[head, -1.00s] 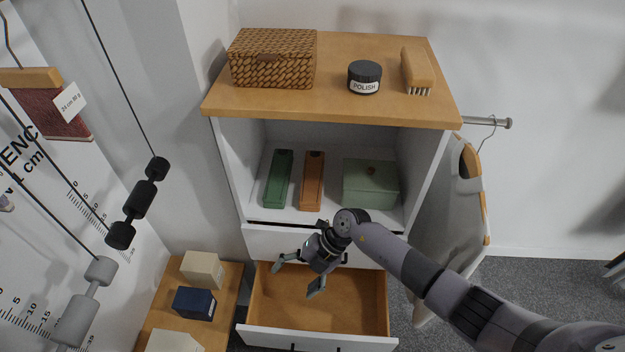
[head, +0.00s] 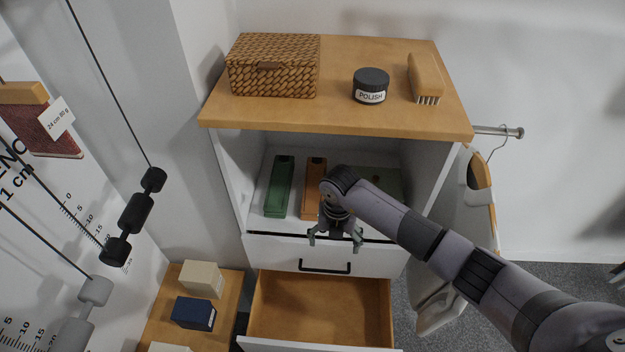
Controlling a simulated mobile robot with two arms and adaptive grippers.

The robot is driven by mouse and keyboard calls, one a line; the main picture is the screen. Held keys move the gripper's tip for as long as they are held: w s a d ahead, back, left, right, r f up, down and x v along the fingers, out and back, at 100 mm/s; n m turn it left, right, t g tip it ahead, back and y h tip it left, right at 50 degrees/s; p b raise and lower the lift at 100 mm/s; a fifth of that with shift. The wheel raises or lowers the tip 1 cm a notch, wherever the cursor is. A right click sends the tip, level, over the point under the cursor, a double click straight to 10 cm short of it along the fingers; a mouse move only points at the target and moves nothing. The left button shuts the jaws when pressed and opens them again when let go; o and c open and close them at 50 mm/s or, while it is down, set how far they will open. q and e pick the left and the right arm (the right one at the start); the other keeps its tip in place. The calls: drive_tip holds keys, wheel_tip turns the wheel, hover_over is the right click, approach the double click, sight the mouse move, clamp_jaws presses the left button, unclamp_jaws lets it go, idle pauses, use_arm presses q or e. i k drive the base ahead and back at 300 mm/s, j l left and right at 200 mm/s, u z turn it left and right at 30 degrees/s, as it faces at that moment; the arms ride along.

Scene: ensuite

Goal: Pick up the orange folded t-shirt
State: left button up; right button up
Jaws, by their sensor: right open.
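A narrow orange item (head: 312,188) lies in the open shelf compartment of the white cabinet, pointing front to back. It looks like the orange folded t-shirt, but its shape alone does not confirm this. My right arm hides part of its right side and front. My right gripper (head: 335,240) is open and empty, with its fingers pointing down at the front edge of the compartment, over the closed drawer's front. It appears apart from the orange item. My left gripper is not in view.
A similar green item (head: 279,187) lies left of the orange one. A pale green box (head: 388,180) is partly behind my arm. The cabinet top (head: 300,112) overhangs the compartment. Below, a closed drawer (head: 290,255) sits above an open, empty wooden drawer (head: 320,305).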

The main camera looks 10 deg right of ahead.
sight(315, 169)
drive_tip(key=i, duration=0.85)
